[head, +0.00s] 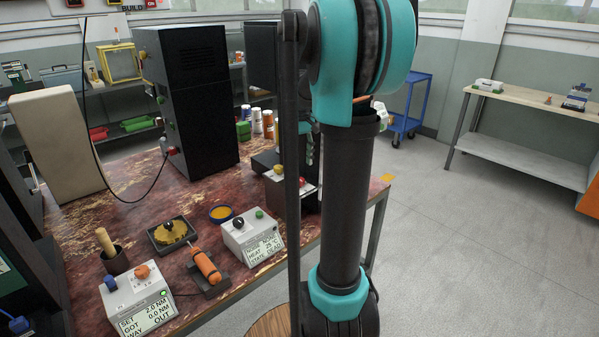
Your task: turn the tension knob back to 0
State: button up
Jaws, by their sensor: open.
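No label marks a tension knob, so I cannot tell which knob it is. A white control box (137,303) at the front left has a blue knob (110,283) and an orange knob (142,271); its display reads SET 2.0 NM, GOT 0.0 NM, WAY OUT. A second white box (250,238) has a black knob (238,222) and a green button (259,213). Farther back, a yellow knob (279,169) and a red one sit on a small machine, partly behind my arm. My arm crosses the middle of the view; I cannot make out my gripper.
A cable hangs at the left. The floor (450,240) right of the bench is clear.

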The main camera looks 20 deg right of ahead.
aim_at(299, 179)
notch_tip(299, 179, up, 6)
jog(key=shift+f, duration=0.1)
jog(key=shift+f, duration=0.1)
dwell(0.4)
jog(key=s+a+f+t, duration=0.1)
jog(key=s+a+f, duration=0.2)
jog(key=s+f, duration=0.4)
jog(key=s+a+f+m+t, duration=0.1)
jog(key=s+a+f, duration=0.3)
jog(key=s+f, duration=0.3)
jog(key=s+a+f+t, duration=0.2)
jog(key=s+a+f, duration=0.2)
jog(key=s+f, duration=0.3)
jog(key=shift+s+f, duration=0.2)
jog(key=shift+f, duration=0.15)
